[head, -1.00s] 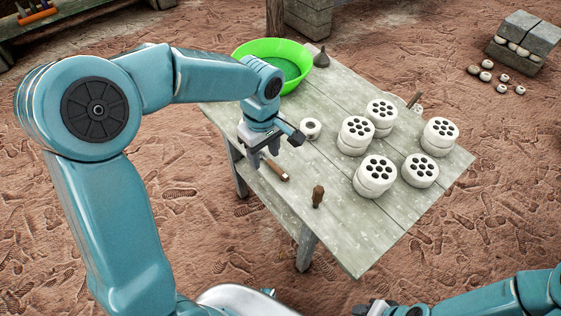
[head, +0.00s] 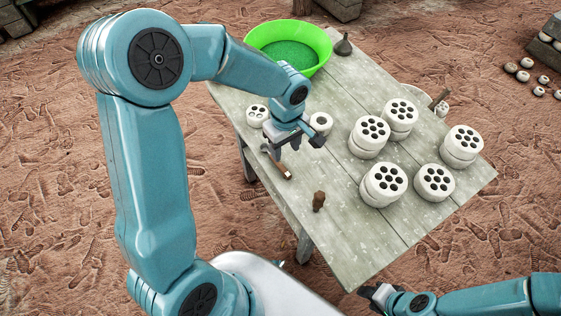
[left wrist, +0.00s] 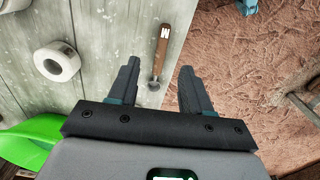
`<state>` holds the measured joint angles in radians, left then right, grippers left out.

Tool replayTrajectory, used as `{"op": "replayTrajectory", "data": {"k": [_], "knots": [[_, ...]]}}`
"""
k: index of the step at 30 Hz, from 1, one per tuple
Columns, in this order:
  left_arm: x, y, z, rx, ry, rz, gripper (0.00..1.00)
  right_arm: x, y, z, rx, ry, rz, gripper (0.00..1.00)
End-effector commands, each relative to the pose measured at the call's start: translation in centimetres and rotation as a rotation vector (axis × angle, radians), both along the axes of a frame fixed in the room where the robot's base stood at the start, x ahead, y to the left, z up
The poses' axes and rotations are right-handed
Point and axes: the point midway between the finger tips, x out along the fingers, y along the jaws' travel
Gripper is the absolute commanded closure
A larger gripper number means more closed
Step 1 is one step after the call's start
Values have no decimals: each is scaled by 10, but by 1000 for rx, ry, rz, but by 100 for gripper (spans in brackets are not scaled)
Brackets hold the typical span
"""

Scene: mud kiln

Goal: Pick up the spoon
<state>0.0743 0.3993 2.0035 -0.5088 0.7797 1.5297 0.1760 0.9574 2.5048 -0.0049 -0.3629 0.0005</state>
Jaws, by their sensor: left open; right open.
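The spoon (head: 281,169) lies on the table near its left edge, with a brown wooden handle and a dark metal end partly beside my gripper. In the left wrist view the spoon (left wrist: 162,45) shows a pale mark on its handle, and its metal end appears between my fingers. My left gripper (head: 287,146) is open and empty above the spoon's metal end; its fingers (left wrist: 159,68) are spread on either side of it in the picture. My right gripper (head: 376,295) is open and empty at the bottom, off the table's front corner.
A small brown wooden tool (head: 318,201) stands nearer me. Several white holed cylinders (head: 384,185) fill the right side. A green basin (head: 289,48) stands at the back left.

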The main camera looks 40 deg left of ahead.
Motion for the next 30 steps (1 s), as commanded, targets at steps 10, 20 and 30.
{"op": "replayTrajectory", "data": {"k": [10,20,30], "knots": [[1,1,-43,-1,1,2,51,0,0,-1,0,0,0,57],[1,0,-89,-1,1,1,51,0,0,2,0,0,0,57],[1,0,-91,0,-1,1,77,0,0,2,0,0,0,57]]}}
